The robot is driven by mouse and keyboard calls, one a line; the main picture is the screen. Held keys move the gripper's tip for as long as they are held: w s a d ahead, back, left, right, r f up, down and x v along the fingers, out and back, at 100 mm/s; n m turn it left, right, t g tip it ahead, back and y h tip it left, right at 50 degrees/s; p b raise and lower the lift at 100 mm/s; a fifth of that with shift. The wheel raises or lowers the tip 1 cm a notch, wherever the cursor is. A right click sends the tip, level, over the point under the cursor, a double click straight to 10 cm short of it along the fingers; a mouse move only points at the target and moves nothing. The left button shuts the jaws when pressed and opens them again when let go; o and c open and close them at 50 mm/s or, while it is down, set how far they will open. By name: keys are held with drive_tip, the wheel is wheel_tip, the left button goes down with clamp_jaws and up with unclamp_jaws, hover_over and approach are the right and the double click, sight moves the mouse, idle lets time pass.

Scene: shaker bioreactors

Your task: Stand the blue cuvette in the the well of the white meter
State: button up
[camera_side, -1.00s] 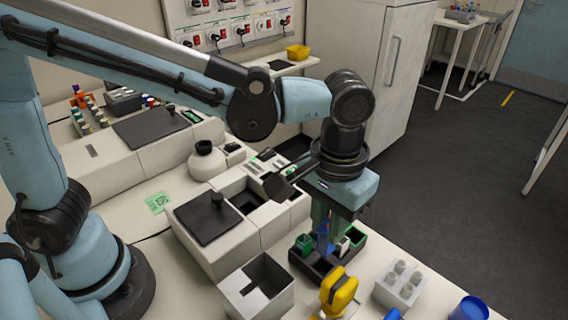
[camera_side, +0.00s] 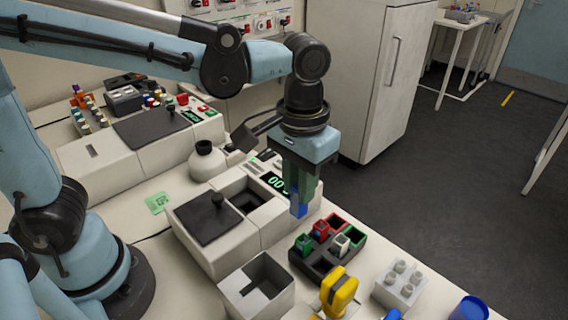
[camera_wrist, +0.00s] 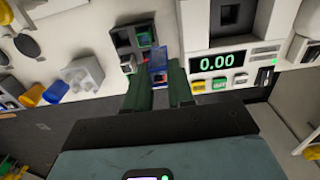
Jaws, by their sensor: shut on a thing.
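My gripper (camera_side: 300,195) is shut on the blue cuvette (camera_side: 298,210) and holds it upright in the side view. The cuvette hangs in front of the right end of the white meter (camera_side: 270,232), beside its lit display. In the wrist view the blue cuvette (camera_wrist: 158,62) is between my green fingertips (camera_wrist: 160,85), and the meter's display (camera_wrist: 215,62) reads 0.00. The meter's dark square well (camera_wrist: 228,14) lies beyond the display; it also shows in the side view (camera_side: 246,199), left of the gripper. The well looks empty, though its depth is dark.
A black rack (camera_side: 310,270) with green, red and white-topped cuvettes stands right of the meter. A grey open box (camera_side: 245,293), yellow object (camera_side: 338,290), white vial block (camera_side: 400,284) and blue cup (camera_side: 470,310) stand in front. A black lid (camera_side: 208,218) lies left of the well.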

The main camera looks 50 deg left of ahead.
approach(246, 192)
drive_tip(key=s+d+r, duration=0.2)
drive_tip(key=d+r, duration=0.1)
drive_tip(key=d, duration=0.1)
drive_tip(key=shift+s+a+f, duration=0.1)
drive_tip(key=shift+f, duration=1.2)
drive_tip(key=shift+s+a+f, duration=0.1)
drive_tip(key=shift+f, duration=1.2)
drive_tip(key=shift+f, duration=1.1)
drive_tip(key=shift+f, duration=0.3)
drive_tip(key=shift+f, duration=0.4)
drive_tip(key=o, duration=0.9)
drive_tip(key=shift+c, duration=0.2)
